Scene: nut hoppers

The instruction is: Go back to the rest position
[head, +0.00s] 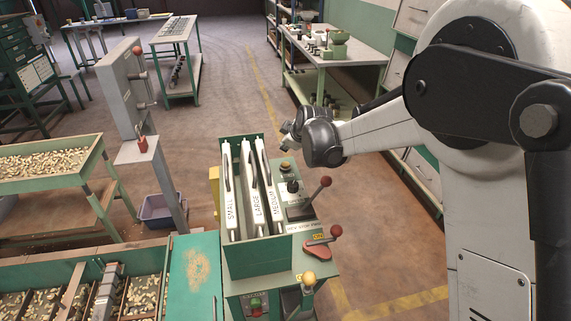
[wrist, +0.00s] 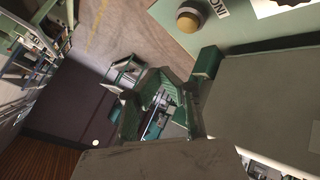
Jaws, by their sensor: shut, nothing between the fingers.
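My gripper (head: 289,127) is at the end of my arm, which reaches in from the right in the head view. It is shut and empty. It is above the far right part of the green control console (head: 243,268), apart from its levers and knobs. The wrist view is partly filled by large dark grey and green parts close to the camera. A domed amber button (wrist: 188,18) on the console panel shows at the top of that view.
The console has slots labelled SMALL, LARGE and MEDIUM, a red-knobbed lever (head: 325,182), another red knob (head: 336,230) and a yellow knob (head: 309,278). Nut trays (head: 88,178) stand at left. A workbench (head: 345,57) stands behind.

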